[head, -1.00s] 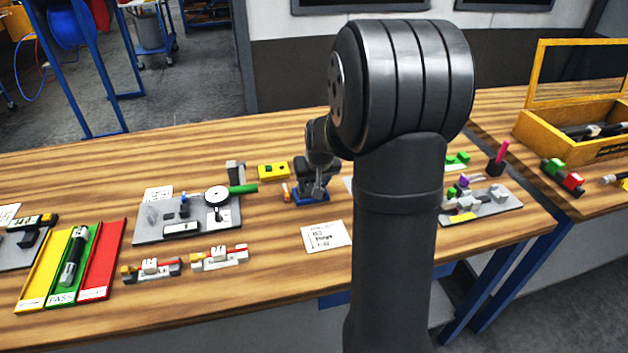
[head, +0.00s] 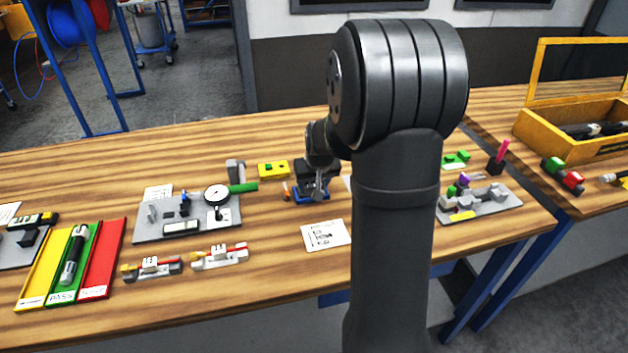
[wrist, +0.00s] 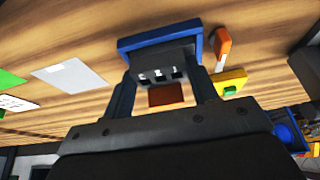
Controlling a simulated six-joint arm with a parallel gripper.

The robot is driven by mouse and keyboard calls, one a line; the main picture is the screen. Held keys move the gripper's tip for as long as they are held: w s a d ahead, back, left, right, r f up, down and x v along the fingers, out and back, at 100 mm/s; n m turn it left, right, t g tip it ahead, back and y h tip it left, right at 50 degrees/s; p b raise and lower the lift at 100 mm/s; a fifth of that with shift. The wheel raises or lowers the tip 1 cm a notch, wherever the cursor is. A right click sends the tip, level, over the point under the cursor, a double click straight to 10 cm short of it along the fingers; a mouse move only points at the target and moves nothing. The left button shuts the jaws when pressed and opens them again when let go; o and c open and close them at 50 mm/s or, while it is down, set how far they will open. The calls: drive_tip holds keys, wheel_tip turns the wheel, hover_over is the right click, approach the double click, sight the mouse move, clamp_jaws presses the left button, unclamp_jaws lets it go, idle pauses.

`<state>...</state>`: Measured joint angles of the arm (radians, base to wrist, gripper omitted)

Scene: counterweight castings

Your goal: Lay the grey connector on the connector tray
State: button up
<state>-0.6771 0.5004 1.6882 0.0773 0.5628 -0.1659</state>
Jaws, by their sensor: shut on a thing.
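The grey connector (wrist: 165,72), a block with dark openings in its face, sits between the two fingers of my gripper (wrist: 166,82) in the wrist view. An orange-brown patch shows just below it. A blue tray (wrist: 131,45), which I take for the connector tray, lies directly behind the connector. I cannot tell whether the connector touches it. In the head view my gripper (head: 318,188) points down over the blue tray (head: 312,198), and the arm and fingers mostly hide the connector there.
An orange piece (wrist: 222,46) and a yellow box (wrist: 231,82) stand close beside the tray. A white card (head: 326,235) lies in front. A dial-gauge fixture (head: 150,232) is to the left, and a grey plate with parts (head: 505,204) to the right.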

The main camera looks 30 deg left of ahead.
drive_tip(key=shift+f, duration=0.15)
drive_tip(key=o, duration=1)
drive_tip(key=shift+r, duration=3.5)
drive_tip(key=shift+f, duration=3.5)
drive_tip(key=shift+r, duration=0.1)
